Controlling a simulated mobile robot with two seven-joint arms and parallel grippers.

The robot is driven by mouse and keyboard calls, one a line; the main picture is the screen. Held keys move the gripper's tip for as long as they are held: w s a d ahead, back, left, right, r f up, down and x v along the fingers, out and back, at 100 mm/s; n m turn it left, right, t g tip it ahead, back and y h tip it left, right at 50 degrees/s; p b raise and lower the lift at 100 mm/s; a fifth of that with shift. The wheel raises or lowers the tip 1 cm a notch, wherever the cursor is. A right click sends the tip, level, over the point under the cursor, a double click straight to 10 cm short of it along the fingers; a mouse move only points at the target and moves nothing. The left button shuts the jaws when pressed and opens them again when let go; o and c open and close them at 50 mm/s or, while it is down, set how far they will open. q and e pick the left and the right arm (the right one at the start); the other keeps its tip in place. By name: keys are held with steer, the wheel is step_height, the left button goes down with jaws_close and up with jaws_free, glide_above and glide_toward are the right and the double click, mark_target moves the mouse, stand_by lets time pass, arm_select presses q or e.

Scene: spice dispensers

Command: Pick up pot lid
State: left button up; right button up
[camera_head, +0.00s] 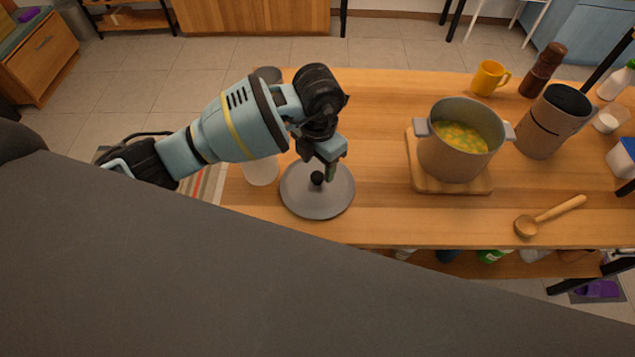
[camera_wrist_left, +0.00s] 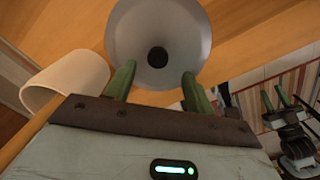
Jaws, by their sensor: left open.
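The pot lid (camera_head: 312,200) is a round grey disc with a black knob (camera_head: 317,178), lying on the wooden table near its front left edge. In the left wrist view the lid (camera_wrist_left: 125,30) and its dark knob (camera_wrist_left: 157,57) show just beyond the fingertips. My left gripper (camera_head: 331,172) is above the lid, close to the knob. In the left wrist view its two green fingers (camera_wrist_left: 157,83) are apart, with nothing between them. The pot (camera_head: 450,166) stands uncovered on a wooden board, with yellow-green food inside.
A whitish cylinder (camera_head: 261,171) stands left of the lid, partly behind my left arm. A wooden ladle (camera_head: 550,216), a tall brown canister (camera_head: 543,132), a yellow mug (camera_head: 487,78) and a dark mill (camera_head: 542,70) are to the right. The table between lid and board (camera_head: 415,178) is clear.

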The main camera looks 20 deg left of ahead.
mark_target(317, 175)
arm_select(q)
step_height(317, 175, down, 5)
steer(key=shift+w+a+f, duration=0.1)
steer(key=shift+w, duration=0.05)
steer(key=c, duration=1.1)
